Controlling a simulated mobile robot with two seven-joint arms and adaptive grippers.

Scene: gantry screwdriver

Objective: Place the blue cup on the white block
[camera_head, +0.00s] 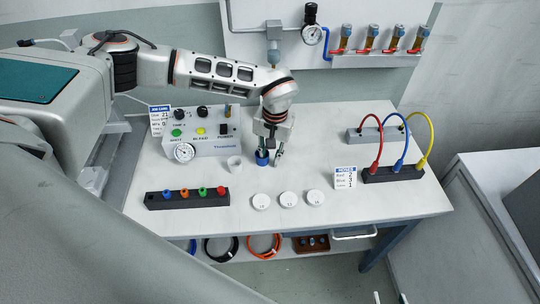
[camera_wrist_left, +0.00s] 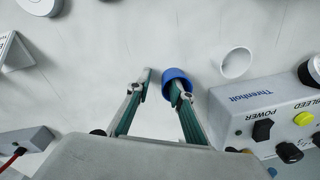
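The blue cup (camera_head: 262,158) stands on the white table, small and dark blue. It also shows in the left wrist view (camera_wrist_left: 172,76). My left gripper (camera_head: 270,157) is open and low over the table. One finger is at the cup, overlapping it, and the other is apart to its right. I cannot tell if the first finger is inside the cup. A white hollow cylinder (camera_head: 234,164) stands left of the cup. Several flat white round pieces (camera_head: 288,199) lie in front; no plainly square white block shows. Two tips at the bottom edge look like my right gripper (camera_head: 389,298), spread apart.
A control box (camera_head: 203,138) with a gauge stands behind and left. A dark strip with coloured knobs (camera_head: 188,199) lies at the front left. A dark block with cables (camera_head: 394,174) and a small label card (camera_head: 345,178) stand right. The table's middle right is clear.

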